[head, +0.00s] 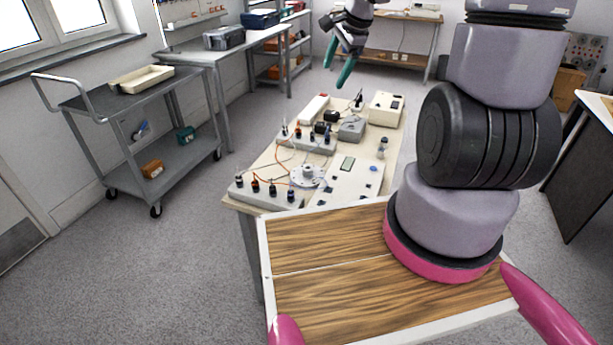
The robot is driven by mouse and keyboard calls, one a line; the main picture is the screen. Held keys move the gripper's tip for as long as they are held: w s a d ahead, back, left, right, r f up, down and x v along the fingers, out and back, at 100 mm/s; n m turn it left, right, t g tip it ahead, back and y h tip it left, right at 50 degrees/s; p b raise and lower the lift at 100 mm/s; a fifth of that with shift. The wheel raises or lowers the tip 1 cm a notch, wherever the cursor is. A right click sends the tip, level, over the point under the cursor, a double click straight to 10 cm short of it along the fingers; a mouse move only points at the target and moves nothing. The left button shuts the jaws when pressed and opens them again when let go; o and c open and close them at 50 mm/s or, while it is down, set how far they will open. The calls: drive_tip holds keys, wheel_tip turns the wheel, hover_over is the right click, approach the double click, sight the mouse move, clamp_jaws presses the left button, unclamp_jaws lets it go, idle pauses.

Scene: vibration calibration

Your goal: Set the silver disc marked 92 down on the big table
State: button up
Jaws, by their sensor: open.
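My gripper (336,74) is raised at the top middle of the head view, with its two teal fingers apart and pointing down. I see nothing between them. A table with a pale top (262,160), crowded with instruments, stands in front of me; I cannot tell whether it is the big table. A round silver-white piece (308,174) sits among the wires near its front. No mark 92 is readable on it, so I cannot tell whether it is the disc.
Grey boxes with dark knobs (268,191), a white panel (350,180) and a cream box (385,108) crowd the table. A grey trolley (180,160) stands left, a workbench (185,57) behind it. Open floor lies between trolley and table. A dark-sided table (580,170) stands right.

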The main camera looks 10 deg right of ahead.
wheel_tip(320, 180, down, 12)
drive_tip(key=w+m+g, duration=0.1)
drive_tip(key=w+m, duration=0.2)
drive_tip(key=m, duration=0.2)
drive_tip(key=m+y, duration=0.1)
drive_tip(key=m, duration=0.5)
approach(309, 168)
drive_tip(key=w+f, duration=0.1)
drive_tip(key=a+f, duration=0.1)
drive_tip(key=shift+w+f+g, duration=0.35)
drive_tip(key=shift+f+g, duration=0.05)
drive_tip(key=shift+x, duration=3)
clamp_jaws()
drive_tip(key=shift+r, duration=0.1)
